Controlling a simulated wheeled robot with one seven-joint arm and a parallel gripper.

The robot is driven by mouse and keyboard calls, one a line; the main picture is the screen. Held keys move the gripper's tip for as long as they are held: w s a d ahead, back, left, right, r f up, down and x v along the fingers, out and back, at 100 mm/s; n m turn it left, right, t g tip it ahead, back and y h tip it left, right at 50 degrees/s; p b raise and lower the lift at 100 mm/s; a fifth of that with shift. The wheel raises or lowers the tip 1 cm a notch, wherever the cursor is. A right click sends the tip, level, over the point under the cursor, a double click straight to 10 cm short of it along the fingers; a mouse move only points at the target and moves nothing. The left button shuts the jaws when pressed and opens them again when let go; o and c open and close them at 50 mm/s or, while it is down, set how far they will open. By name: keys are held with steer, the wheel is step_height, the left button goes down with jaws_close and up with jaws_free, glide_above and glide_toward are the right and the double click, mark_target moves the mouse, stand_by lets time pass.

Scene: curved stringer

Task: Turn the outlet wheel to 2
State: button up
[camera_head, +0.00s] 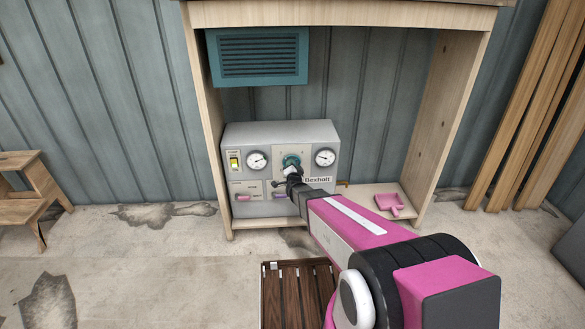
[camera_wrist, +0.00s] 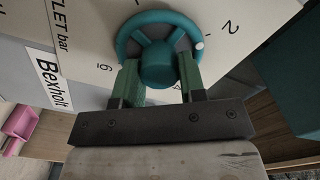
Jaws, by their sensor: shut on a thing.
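The teal outlet wheel (camera_wrist: 158,18) is on the front of a grey Bexholt machine (camera_head: 285,133). It also shows in the head view (camera_head: 291,160), partly hidden by my gripper. My gripper (camera_wrist: 160,78) is shut on the wheel, its two fingers on either side of the round hub. A white dot (camera_wrist: 199,45) on the wheel's rim points close to the printed 2 (camera_wrist: 231,27), slightly toward the 4 side. The 4 (camera_wrist: 178,88) is partly hidden by a finger, and a 6 (camera_wrist: 105,68) shows at the left.
The machine stands inside a wooden frame (camera_head: 440,120) with a side panel on each side. Gauges (camera_head: 257,161) and a yellow switch (camera_head: 234,161) flank the wheel. A pink dustpan (camera_head: 389,202) lies at the right. A slatted wooden crate (camera_head: 290,290) stands in front.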

stand_by(0.4)
steer(key=o, duration=0.9)
steer(key=shift+s, duration=0.1)
steer(key=s, duration=1)
steer(key=shift+s, duration=0.3)
steer(key=s+d+r+n+g, duration=0.2)
steer(key=s+d+n+g, duration=0.1)
steer(key=s+g, duration=0.3)
steer(key=s+d+r+n+g, duration=0.2)
steer(key=s+d+n+g, duration=0.1)
steer(key=s+g, duration=0.3)
steer(key=s+d+r+n+g, duration=0.1)
steer(key=s+d+n+g, duration=0.2)
steer(key=s, duration=0.6)
steer(key=shift+s+d+r+n+g, duration=0.1)
steer(key=shift+s+r+n+g, duration=0.1)
steer(key=shift+n+g, duration=0.45)
steer(key=shift+s+d+r+n+g, duration=0.1)
steer(key=shift+r+n+g, duration=0.1)
steer(key=shift+n+g, duration=0.45)
